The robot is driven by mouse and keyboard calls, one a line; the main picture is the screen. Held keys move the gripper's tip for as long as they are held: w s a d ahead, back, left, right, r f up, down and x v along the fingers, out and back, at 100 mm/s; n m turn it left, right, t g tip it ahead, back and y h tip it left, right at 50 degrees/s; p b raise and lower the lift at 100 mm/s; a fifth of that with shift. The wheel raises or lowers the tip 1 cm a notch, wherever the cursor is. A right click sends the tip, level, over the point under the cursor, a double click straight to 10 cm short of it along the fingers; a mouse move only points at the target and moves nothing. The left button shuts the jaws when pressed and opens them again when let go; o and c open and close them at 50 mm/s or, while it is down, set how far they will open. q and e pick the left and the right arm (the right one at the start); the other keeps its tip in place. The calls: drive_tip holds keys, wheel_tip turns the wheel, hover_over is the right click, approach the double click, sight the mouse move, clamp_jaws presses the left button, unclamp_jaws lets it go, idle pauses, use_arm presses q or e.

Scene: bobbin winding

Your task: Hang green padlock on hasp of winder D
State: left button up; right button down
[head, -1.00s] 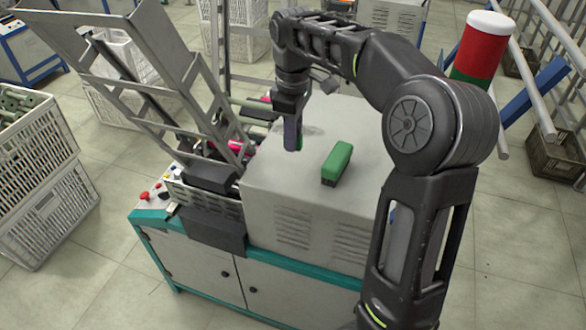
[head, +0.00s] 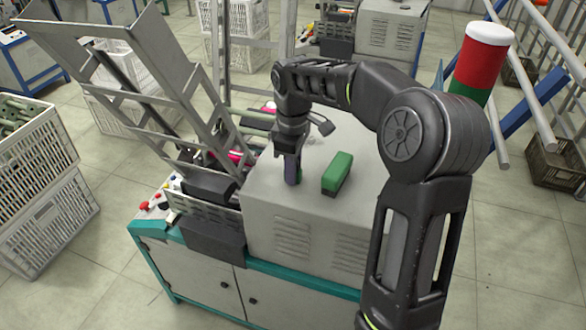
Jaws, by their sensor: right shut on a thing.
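My right gripper (head: 291,178) points down over the grey top of the winder's housing (head: 268,201), left of the green block. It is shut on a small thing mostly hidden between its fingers. A thin green sliver beside them fits the green padlock, but its shape and shackle cannot be made out. Whether it touches the housing top is unclear. I cannot make out a hasp, nor a letter that marks this winder as D. My left gripper is not in view.
A green block with a dark base (head: 338,173) lies on the housing top close to the right gripper. A tilted metal frame (head: 165,100) rises at the left. White crates (head: 45,225) stand on the floor. A red-white-green column (head: 480,62) stands right.

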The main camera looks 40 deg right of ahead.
drive_tip(key=shift+f, duration=0.1)
drive_tip(key=c, duration=1.8)
unclamp_jaws()
drive_tip(key=shift+f, duration=0.1)
drive_tip(key=o, duration=0.5)
